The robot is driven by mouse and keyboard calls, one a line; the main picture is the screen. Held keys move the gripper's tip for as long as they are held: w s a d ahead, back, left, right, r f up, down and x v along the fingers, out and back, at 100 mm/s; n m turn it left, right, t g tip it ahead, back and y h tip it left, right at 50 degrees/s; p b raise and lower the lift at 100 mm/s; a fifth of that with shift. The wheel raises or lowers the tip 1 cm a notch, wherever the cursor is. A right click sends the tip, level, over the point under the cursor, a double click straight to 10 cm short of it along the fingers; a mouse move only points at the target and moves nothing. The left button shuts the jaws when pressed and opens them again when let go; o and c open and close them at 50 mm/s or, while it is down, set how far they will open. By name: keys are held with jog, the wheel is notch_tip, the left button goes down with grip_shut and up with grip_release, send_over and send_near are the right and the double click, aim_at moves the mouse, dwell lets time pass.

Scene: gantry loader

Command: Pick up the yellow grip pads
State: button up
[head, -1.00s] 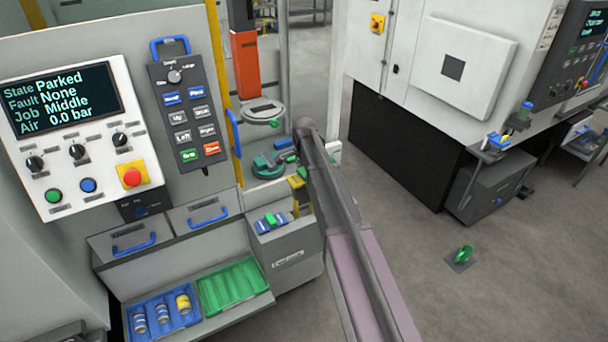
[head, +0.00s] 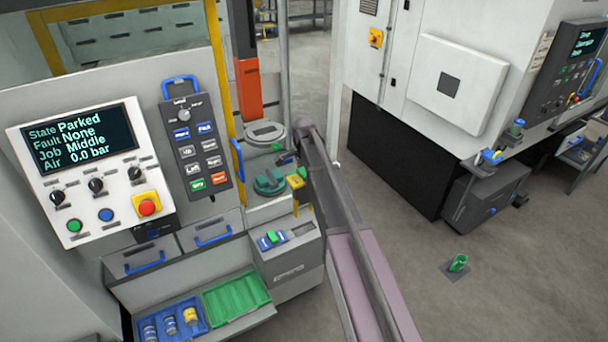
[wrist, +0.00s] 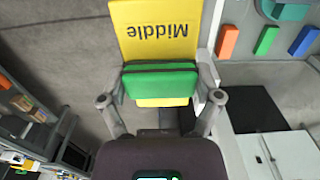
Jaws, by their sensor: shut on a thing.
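My gripper (wrist: 160,98) is shut on the yellow grip pads (wrist: 155,30), a yellow plate marked "Middle" that reads upside down in the wrist view. In the head view the yellow pads (head: 296,181) show beside the end of my arm, above the grey bin and right of a round teal part. My fingertips are hard to make out there.
The grey bin holds blue and green pieces (head: 271,239). A teal part (head: 270,181) sits behind it. Orange (wrist: 228,40), green (wrist: 266,40) and blue (wrist: 303,40) pieces show in the wrist view. A blue tray (head: 195,328) and a green tray (head: 237,298) stand lower left.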

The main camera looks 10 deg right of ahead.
jog(key=shift+r+p, duration=0.3)
jog(key=shift+r, duration=0.25)
dwell(0.5)
